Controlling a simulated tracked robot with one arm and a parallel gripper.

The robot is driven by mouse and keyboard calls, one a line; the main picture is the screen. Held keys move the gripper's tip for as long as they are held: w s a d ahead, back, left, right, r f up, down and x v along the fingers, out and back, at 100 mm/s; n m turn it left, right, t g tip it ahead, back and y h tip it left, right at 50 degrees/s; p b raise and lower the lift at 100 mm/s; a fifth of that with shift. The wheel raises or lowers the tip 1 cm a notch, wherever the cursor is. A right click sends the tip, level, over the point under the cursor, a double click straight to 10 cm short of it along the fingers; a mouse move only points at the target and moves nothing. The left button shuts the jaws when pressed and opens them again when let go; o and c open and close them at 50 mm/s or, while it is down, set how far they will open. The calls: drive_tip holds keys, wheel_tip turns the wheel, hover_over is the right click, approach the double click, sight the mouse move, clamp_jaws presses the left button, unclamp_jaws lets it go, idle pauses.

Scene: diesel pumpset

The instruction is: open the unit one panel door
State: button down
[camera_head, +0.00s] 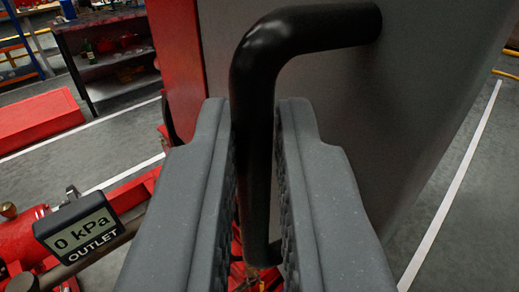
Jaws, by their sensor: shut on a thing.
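A black tubular handle (257,75) stands on the dark grey face of a panel door (400,100) in the head camera view. The handle runs down the middle and bends to the right at the top, where it meets the grey face. My gripper (255,115) has one finger on each side of the handle's long part and is shut on it. The fingers hide part of the lower handle. The grey face slants away to the right. I see no unit label on it, and I cannot tell how far the door stands open.
A red upright panel (177,60) stands to the left of the grey face. At lower left are red pipework and an outlet gauge (82,225) reading 0 kPa. A shelf (115,65) and a red block (38,120) lie farther back. Grey floor with white lines shows on both sides.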

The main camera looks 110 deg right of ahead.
drive_tip(key=shift+f, duration=0.2)
idle(0.3)
drive_tip(key=c, duration=1.5)
unclamp_jaws()
drive_tip(key=shift+w+d, duration=0.1)
drive_tip(key=shift+w, duration=0.05)
drive_tip(key=shift+r, duration=0.1)
drive_tip(key=b+v, duration=0.3)
drive_tip(key=v, duration=1)
drive_tip(key=shift+a, duration=0.4)
drive_tip(key=shift+w, duration=0.1)
